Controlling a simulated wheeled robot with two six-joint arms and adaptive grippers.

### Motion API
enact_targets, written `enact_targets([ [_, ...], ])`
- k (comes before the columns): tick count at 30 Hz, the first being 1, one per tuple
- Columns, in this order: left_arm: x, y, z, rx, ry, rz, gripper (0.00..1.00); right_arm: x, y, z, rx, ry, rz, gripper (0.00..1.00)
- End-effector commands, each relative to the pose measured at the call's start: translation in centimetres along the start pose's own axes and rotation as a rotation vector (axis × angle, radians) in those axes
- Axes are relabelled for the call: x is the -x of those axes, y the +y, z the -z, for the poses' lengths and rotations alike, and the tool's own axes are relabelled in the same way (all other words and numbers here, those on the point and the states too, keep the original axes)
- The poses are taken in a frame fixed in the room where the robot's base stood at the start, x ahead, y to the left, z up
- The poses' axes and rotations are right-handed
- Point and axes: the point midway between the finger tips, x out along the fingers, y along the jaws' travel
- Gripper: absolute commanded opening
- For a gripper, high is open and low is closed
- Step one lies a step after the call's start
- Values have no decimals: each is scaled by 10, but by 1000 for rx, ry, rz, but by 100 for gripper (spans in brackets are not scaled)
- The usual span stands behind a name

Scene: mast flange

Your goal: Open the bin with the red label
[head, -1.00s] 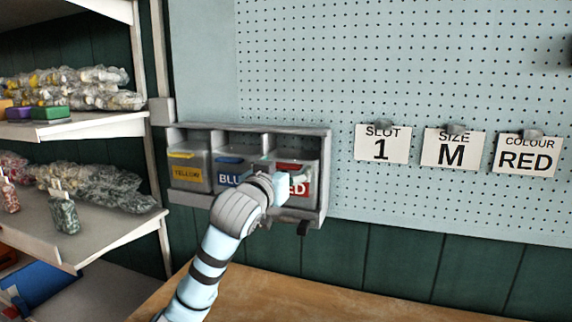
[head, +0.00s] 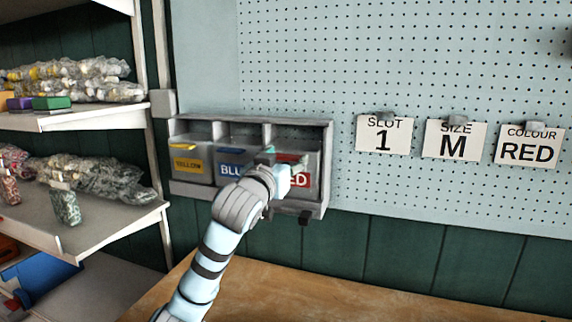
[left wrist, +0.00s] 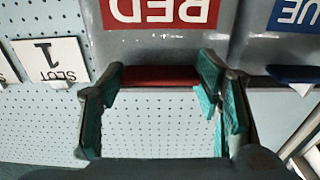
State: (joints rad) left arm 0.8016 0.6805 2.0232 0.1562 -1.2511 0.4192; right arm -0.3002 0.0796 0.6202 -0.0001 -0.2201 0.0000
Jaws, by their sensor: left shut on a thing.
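The red-label bin (head: 312,163) is the rightmost of three grey bins in a wall rack. Its red label (head: 302,180) is partly hidden by my left wrist. In the left wrist view the RED label (left wrist: 162,10) is upside down at the top, with a red handle strip (left wrist: 160,78) below it. My left gripper (head: 284,157) is at the bin's upper front. In the left wrist view its teal fingers (left wrist: 162,72) are at the two ends of the strip, shut on it. I cannot tell whether the bin has tipped out. My right gripper is not in view.
The yellow (head: 188,164) and blue (head: 228,170) bins stand left of it in the grey rack (head: 325,150). Signs for slot (head: 384,135), size (head: 456,140) and colour (head: 529,147) hang on the pegboard. Loaded shelves (head: 100,225) are at left, with a wooden bench (head: 350,295) below.

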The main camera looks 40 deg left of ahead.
Motion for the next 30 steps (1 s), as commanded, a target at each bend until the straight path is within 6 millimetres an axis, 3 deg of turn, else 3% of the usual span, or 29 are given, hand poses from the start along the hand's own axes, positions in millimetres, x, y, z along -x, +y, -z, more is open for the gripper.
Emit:
enact_targets([
  [1,6,0,-11,-2,47,1,8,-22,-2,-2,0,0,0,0],
  [6,22,0,-21,-3,191,0,8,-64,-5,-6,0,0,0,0],
  [20,33,3,-23,-2,191,0,8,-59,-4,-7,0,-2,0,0],
  [21,33,3,-23,-2,191,0,64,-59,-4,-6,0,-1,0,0],
  [24,33,3,-23,-2,191,0,78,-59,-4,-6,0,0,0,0],
  [30,33,3,-24,-1,190,0,78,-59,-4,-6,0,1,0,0],
])
